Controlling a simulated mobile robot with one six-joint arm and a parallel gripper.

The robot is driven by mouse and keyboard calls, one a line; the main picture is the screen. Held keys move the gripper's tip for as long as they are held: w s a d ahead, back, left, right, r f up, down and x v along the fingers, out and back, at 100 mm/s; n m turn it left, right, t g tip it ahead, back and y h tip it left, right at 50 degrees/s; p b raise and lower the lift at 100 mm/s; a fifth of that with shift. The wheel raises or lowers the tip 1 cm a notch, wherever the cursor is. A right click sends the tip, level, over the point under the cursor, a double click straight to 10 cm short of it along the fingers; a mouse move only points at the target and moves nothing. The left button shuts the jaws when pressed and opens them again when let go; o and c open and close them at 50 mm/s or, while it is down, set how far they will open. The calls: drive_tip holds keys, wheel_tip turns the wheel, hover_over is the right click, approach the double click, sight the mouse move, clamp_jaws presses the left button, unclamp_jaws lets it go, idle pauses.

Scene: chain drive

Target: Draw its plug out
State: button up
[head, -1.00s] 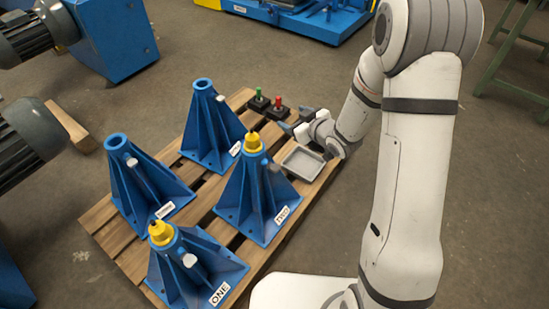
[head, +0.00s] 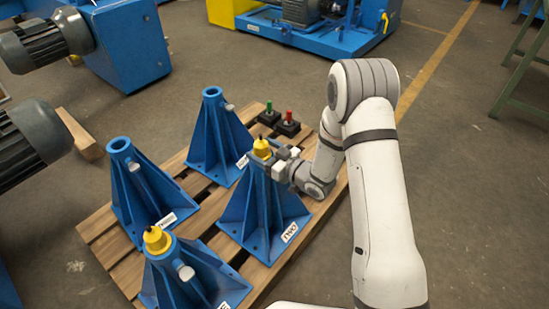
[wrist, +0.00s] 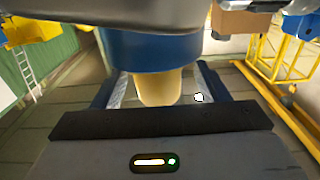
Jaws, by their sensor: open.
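The stand labelled TWO (head: 262,205) is a blue ribbed pedestal with a yellow plug (head: 262,148) in its top. My gripper (head: 268,157) is at that plug, reaching in from the right. In the wrist view the yellow plug (wrist: 158,88) sits between the two spread fingers of my gripper (wrist: 160,82), below a blue collar (wrist: 150,50) in the picture. The fingers are open, with a gap visible on the plug's right side. A second yellow plug (head: 157,240) is in the top of the front blue stand (head: 195,275), away from my gripper.
Two more blue stands, one at the left (head: 140,190) and one at the back (head: 215,140), have open tops without plugs. All stand on a wooden pallet (head: 195,205). A green push button (head: 269,112) and a red push button (head: 289,122) sit at its back edge.

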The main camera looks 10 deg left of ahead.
drive_tip(key=shift+w+a, duration=0.25)
drive_tip(key=shift+a, duration=0.2)
drive_tip(key=c, duration=1.1)
drive_tip(key=shift+r, duration=0.15)
